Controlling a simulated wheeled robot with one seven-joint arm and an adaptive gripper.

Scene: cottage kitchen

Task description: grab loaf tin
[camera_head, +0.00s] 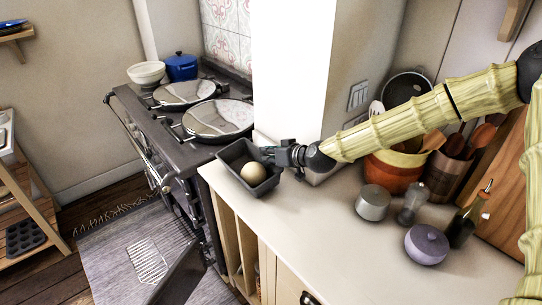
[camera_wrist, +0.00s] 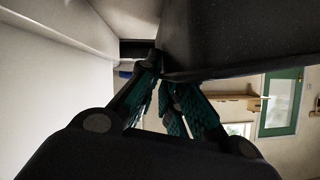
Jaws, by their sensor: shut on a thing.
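The loaf tin (camera_head: 238,158) is a dark rectangular pan with a round pale ball-like thing (camera_head: 254,172) in it. It is at the left end of the worktop, beside the stove, in the head view. My gripper (camera_head: 272,156) is at the tin's right side and is shut on its rim. In the wrist view, my gripper's fingers (camera_wrist: 168,92) come together at the edge of a large dark surface, which looks like the tin (camera_wrist: 235,35). Whether the tin rests on the worktop or is slightly raised, I cannot tell.
The worktop (camera_head: 310,225) is clear in front of the tin. A grey canister (camera_head: 373,203), a lilac pot (camera_head: 427,244) and a bottle (camera_head: 468,215) stand to the right. The stove (camera_head: 150,120) is at the left, and a white wall column (camera_head: 292,70) rises behind the gripper.

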